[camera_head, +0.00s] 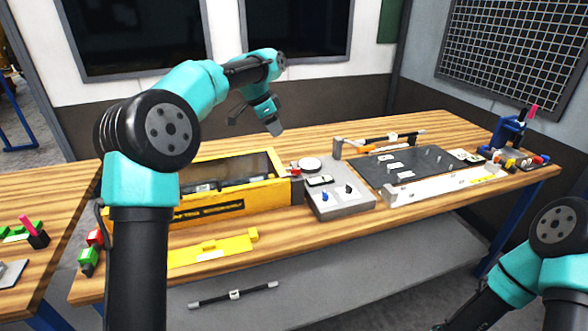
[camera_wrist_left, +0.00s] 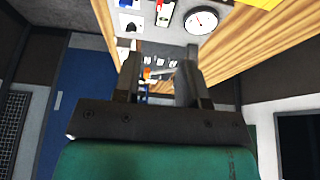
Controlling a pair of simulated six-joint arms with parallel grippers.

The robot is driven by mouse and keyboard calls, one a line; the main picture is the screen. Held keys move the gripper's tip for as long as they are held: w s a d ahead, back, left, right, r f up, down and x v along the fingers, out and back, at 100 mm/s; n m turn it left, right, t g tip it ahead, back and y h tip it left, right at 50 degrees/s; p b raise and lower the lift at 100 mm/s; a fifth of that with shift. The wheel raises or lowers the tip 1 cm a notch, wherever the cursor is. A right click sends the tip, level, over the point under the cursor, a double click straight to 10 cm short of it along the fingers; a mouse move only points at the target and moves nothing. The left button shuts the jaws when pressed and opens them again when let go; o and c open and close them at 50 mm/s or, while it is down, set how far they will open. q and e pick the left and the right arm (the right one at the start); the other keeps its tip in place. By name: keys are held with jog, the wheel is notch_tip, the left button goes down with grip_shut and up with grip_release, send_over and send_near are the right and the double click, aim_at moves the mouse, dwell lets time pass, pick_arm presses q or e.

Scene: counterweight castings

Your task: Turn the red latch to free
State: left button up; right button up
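The red latch (camera_head: 295,170) is a small red piece at the right end of the yellow case, beside the round white dial (camera_head: 310,163). A small red piece (camera_wrist_left: 165,16) next to the dial (camera_wrist_left: 202,20) in the left wrist view is probably the same latch. Its exact angle is too small to tell. My left gripper (camera_head: 254,126) hangs in the air above and behind the case, apart from the latch. In the left wrist view its two fingers (camera_wrist_left: 158,66) stand apart with nothing between them. My right arm enters at the lower right; its gripper is out of view.
The grey control box (camera_head: 340,201) with blue and black knobs stands right of the yellow case (camera_head: 235,207). A dark board (camera_head: 400,170) and white rail (camera_head: 440,187) lie farther right. A yellow bracket (camera_head: 212,248) lies in front. Bare wood (camera_head: 300,240) shows near the front edge.

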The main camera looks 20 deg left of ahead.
aim_at(291, 173)
pick_arm(q)
jog(key=x, duration=1.7)
jog(key=shift+w+d+f, duration=0.15)
jog(key=shift+d+f, duration=0.05)
jog(key=shift+d, duration=0.05)
grip_shut()
